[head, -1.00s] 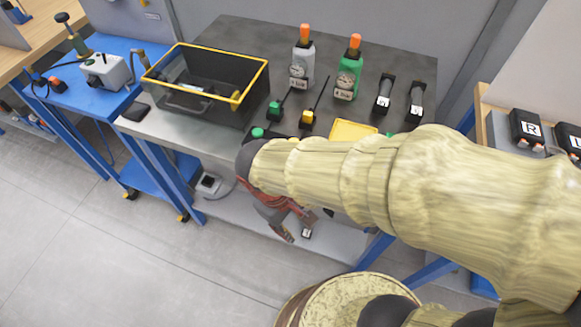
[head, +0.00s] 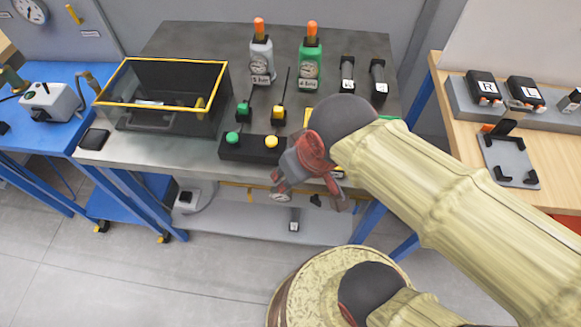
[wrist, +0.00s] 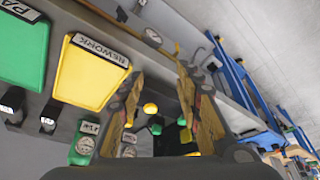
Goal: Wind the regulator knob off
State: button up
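A yellow pipe (head: 240,186) runs along the bench's front edge, with a small round white gauge (head: 280,197) on it, partly behind my gripper. The gauge also shows in the wrist view (wrist: 152,38), beyond my fingertips. A small dark part (head: 315,200) sits right of the gauge; it may be the regulator knob, but I cannot tell surely.
The grey bench (head: 185,50) carries a black bin with a yellow rim (head: 165,62), a black box with green and yellow buttons (head: 252,149), and grey (head: 261,62) and green (head: 310,65) gauge bottles. A lower shelf (head: 240,225) lies beneath. A wooden table (head: 455,125) stands right.

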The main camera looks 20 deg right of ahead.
jog(key=shift+d+r, duration=0.4)
jog(key=shift+r, duration=0.05)
jog(key=shift+o, duration=0.3)
